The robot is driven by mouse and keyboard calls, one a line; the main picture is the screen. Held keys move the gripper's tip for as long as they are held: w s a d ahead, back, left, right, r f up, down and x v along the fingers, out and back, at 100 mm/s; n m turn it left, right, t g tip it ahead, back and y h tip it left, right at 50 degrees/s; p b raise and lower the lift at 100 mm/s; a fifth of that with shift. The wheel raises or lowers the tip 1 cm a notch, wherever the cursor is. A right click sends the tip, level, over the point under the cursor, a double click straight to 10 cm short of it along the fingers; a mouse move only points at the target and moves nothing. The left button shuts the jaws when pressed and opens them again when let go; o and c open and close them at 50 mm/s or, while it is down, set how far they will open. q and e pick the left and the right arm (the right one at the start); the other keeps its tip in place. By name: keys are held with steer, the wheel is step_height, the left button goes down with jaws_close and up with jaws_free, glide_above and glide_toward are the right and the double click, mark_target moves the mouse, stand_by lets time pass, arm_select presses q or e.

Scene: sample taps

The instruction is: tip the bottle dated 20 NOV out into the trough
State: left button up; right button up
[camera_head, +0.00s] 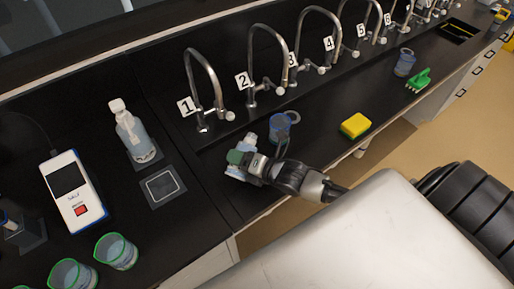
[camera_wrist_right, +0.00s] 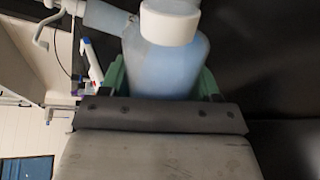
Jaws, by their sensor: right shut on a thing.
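My right gripper (camera_head: 243,157) is over the dark counter in front of taps 1 and 2. It is shut on a translucent bottle (camera_wrist_right: 165,65) with pale blue contents and a white cap (camera_wrist_right: 170,22). The green fingers sit on either side of the bottle in the right wrist view. In the head view the bottle (camera_head: 248,140) is partly hidden by the gripper. I cannot read any date on it. A second, white-capped bottle (camera_head: 131,132) with a pale label stands at the left. The dark trough runs below the taps; its edges are hard to make out. My left gripper is out of view.
A blue-rimmed container (camera_head: 280,123) stands close beside my right gripper. A yellow sponge (camera_head: 355,125) and green brush (camera_head: 418,78) lie farther right. Numbered taps (camera_head: 205,88) line the back. A meter (camera_head: 72,190), square pad (camera_head: 162,187) and green-rimmed beakers (camera_head: 116,250) are at left.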

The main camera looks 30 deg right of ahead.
steer(key=shift+w, duration=0.1)
steer(key=shift+s+a, duration=0.1)
steer(key=shift+s, duration=0.1)
steer(key=shift+w+m+y, duration=0.15)
steer(key=shift+m+y, duration=0.15)
steer(key=shift+m, duration=0.1)
steer(key=shift+b, duration=0.35)
steer(key=shift+f, duration=0.1)
steer(key=shift+w+d+m, duration=0.1)
steer(key=shift+d+m, duration=0.1)
steer(key=shift+m, duration=0.1)
steer(key=shift+g, duration=0.3)
steer(key=shift+w+d+f, duration=0.1)
steer(key=shift+d, duration=0.05)
